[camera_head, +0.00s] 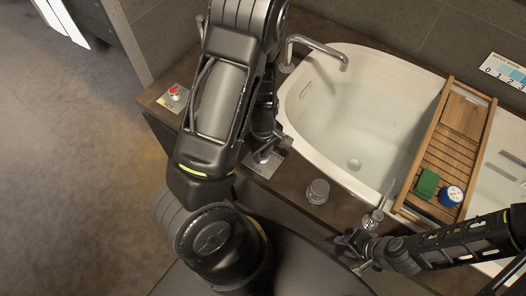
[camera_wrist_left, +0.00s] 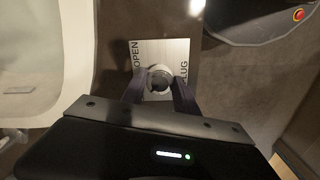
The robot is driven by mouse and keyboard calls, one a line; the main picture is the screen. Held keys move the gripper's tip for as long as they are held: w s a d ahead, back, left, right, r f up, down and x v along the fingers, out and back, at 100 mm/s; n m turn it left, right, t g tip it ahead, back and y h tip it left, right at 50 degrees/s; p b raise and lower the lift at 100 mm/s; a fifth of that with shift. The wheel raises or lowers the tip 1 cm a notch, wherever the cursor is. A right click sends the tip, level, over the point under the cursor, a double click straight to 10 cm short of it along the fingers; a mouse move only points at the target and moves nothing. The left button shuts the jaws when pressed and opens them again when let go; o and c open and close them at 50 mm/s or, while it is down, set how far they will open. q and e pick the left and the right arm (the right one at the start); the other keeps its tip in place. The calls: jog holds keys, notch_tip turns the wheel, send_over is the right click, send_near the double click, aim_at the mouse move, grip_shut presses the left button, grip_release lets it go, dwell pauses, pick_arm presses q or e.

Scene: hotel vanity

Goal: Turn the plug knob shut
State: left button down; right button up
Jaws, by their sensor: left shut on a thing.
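The plug knob (camera_wrist_left: 160,77) is round and metallic, on a light plate (camera_wrist_left: 178,50) lettered OPEN and PLUG, in the left wrist view. My left gripper (camera_wrist_left: 160,85) has its dark fingers on both sides of the knob and is shut on it. In the head view my left gripper (camera_head: 264,154) is low over the plate (camera_head: 268,165) on the bath's dark ledge, and the arm and fingers largely hide the knob. My right gripper (camera_head: 354,252) is at the lower right, near a metal fitting (camera_head: 372,219); its opening is unclear.
The white bathtub (camera_head: 375,72) has a drain (camera_head: 354,164) in its floor. A wooden rack (camera_head: 460,145) across it carries a green block (camera_head: 427,183) and a blue round item (camera_head: 451,196). A grey knob (camera_head: 318,191), a faucet (camera_head: 318,45) and a red button (camera_head: 174,91) stand on the ledge.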

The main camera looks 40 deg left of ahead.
aim_at(263, 155)
pick_arm(q)
jog(key=c, duration=0.9)
grip_release()
jog(key=shift+c, duration=0.2)
notch_tip(263, 155, up, 8)
jog(key=shift+f+p, duration=0.1)
jog(key=shift+p, duration=1.1)
jog(key=shift+s, duration=0.1)
